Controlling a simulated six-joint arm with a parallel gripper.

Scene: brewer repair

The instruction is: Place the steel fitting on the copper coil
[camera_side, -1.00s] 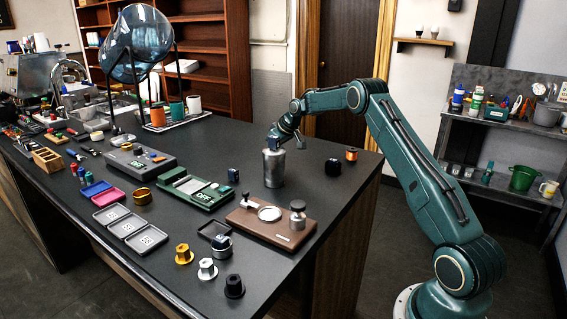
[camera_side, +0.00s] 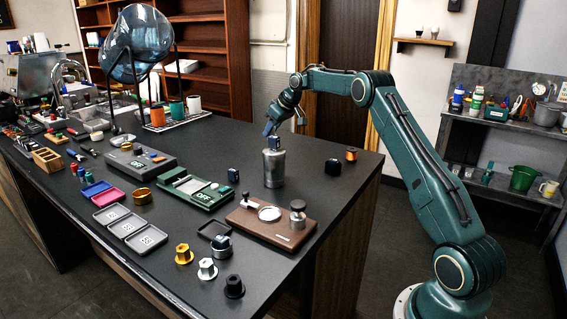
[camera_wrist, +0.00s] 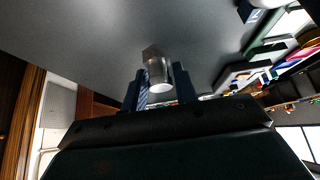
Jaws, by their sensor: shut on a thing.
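The silver hex fitting (camera_side: 208,268) stands on the table front in the side view, between a gold one and a black one. An orange piece with black ends (camera_side: 351,154), probably the copper coil, sits at the table's back right. My gripper (camera_wrist: 159,88) is shut on a silver cylindrical piece (camera_wrist: 158,72) in the wrist view; I cannot tell which part it is. In the side view, my gripper is just above a steel canister (camera_side: 273,170).
Grey trays (camera_side: 130,227) line the front.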

